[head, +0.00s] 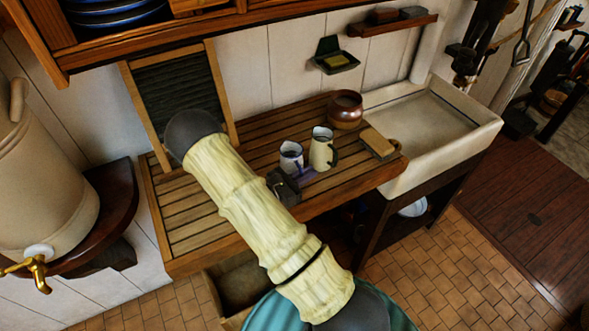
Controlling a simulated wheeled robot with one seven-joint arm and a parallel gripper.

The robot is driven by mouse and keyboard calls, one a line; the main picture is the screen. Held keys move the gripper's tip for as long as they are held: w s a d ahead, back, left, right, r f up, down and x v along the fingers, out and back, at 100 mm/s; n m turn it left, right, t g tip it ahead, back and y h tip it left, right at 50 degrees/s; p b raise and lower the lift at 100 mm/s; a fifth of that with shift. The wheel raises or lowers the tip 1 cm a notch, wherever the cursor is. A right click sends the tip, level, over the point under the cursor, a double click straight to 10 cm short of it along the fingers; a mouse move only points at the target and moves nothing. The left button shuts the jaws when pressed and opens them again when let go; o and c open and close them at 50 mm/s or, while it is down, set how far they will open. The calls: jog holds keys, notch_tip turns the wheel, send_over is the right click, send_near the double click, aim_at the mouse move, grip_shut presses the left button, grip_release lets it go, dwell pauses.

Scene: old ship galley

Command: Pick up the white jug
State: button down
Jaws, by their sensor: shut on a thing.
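The white jug (291,159), a small white vessel with a dark blue rim, is upright at the front right part of the slatted wooden board (185,232). My gripper (301,173) is low at its near side, shut on it. The fingers are small and partly hidden, so their exact hold is hard to see. My pale arm crosses in front and hides part of the gripper. I cannot tell whether the jug's base touches the board.
A taller cream jug (322,150) with a dark handle stands close at the right. Beyond are a brown pot (345,109) and a wooden brush or block (377,144). The sink (445,120) is at the right; a washboard (178,92) leans behind. The board's left part is clear.

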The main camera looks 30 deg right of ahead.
jog(key=shift+r, duration=0.25)
notch_tip(320, 180, up, 10)
jog(key=b, duration=0.3)
jog(key=shift+f, duration=0.25)
dwell(0.6)
dwell(0.7)
